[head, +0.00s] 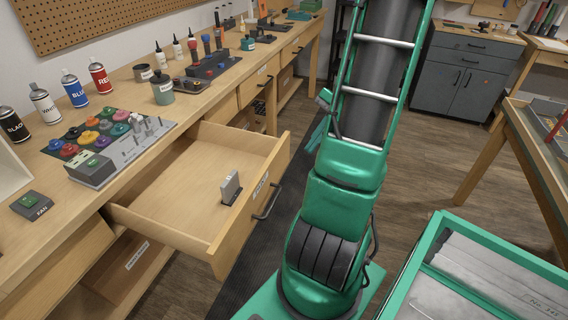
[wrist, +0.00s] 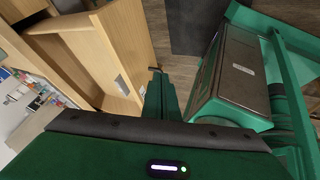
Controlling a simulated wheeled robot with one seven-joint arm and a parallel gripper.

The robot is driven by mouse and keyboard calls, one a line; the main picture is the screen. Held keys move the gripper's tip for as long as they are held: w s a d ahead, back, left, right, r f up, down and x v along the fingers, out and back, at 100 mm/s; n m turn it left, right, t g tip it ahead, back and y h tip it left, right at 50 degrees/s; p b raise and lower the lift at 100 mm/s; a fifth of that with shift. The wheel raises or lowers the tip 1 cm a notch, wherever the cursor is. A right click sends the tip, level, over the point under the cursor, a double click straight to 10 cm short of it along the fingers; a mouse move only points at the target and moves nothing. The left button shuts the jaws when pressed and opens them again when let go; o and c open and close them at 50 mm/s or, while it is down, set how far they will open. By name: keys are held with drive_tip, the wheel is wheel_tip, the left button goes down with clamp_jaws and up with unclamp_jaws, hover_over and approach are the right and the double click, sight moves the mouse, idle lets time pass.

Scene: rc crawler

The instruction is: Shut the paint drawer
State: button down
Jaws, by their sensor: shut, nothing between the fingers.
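The paint drawer (head: 180,190) is pulled well out of the workbench on the left in the head view. Its front panel carries a label and a dark bar handle (head: 268,203). A small grey upright block (head: 230,187) stands inside it. In the wrist view a wooden drawer (wrist: 122,45) with a pale label lies upper left of my gripper (wrist: 156,74). My gripper is shut and empty, its fingers beside the drawer front and apparently apart from it. In the head view I cannot clearly make out my gripper.
The workbench (head: 221,85) holds spray cans, a paint board with coloured knobs (head: 100,140) and small jars. Closed drawers continue along it. My green body fills the middle. A grey cabinet (head: 468,70) stands at the back right. Wooden floor is open between them.

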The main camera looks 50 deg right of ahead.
drive_tip(key=d+n, duration=0.1)
approach(276, 175)
wheel_tip(276, 175, down, 4)
drive_tip(key=s+a, duration=0.1)
drive_tip(key=s, duration=0.2)
drive_tip(key=shift+n+t, duration=0.3)
drive_tip(key=shift+n, duration=0.1)
drive_tip(key=shift+w+a, duration=0.25)
drive_tip(key=shift+w, duration=0.4)
drive_tip(key=shift+w+a, duration=0.25)
drive_tip(key=shift+w, duration=0.4)
drive_tip(key=shift+w+a, duration=0.25)
drive_tip(key=shift+w, duration=0.35)
